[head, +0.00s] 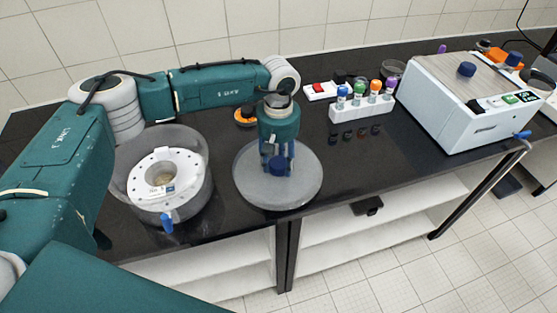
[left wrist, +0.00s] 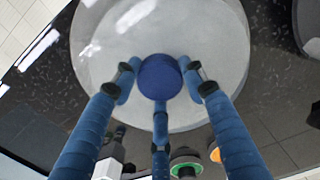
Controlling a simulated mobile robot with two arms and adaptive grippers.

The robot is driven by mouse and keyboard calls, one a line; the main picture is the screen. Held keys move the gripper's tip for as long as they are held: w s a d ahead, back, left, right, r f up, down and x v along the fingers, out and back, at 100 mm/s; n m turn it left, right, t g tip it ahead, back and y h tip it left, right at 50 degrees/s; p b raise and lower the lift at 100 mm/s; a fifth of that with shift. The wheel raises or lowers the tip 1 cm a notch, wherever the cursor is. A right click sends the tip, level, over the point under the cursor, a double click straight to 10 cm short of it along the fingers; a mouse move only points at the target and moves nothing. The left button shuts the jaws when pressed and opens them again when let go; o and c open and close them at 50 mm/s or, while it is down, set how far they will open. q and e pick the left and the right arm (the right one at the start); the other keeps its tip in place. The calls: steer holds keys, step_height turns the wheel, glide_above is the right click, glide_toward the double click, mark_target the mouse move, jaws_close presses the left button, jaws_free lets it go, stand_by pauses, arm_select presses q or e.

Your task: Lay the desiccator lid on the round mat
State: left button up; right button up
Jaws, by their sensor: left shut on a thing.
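The desiccator lid (head: 252,188) is a clear round dome with a blue knob, to the right of the desiccator bowl in the head view. My left gripper (head: 278,160) comes down from above and is shut on the knob. In the left wrist view, its blue fingers close around the knob (left wrist: 159,77), with the lid (left wrist: 205,35) spread out beyond. A pale grey round surface shows through the lid and looks like the round mat. I cannot tell whether the lid touches it. The clear desiccator bowl (head: 120,180) stands open with a white plate inside. My right gripper is out of view.
A white rack (head: 362,109) with several coloured-cap bottles stands behind and right of the lid. An orange-and-black round item (head: 245,117) lies behind my left wrist. A large white machine (head: 470,105) fills the right end. Dark counter is clear between lid and machine.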

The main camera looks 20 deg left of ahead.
mark_target(278, 163)
arm_select(q)
steer(key=shift+f, duration=0.1)
steer(key=o, duration=1.3)
steer(key=shift+o, duration=1.2)
steer(key=shift+r, duration=0.25)
step_height(278, 163, up, 12)
steer(key=b, duration=0.4)
steer(key=shift+s+f, duration=0.1)
steer(key=shift+f, duration=0.05)
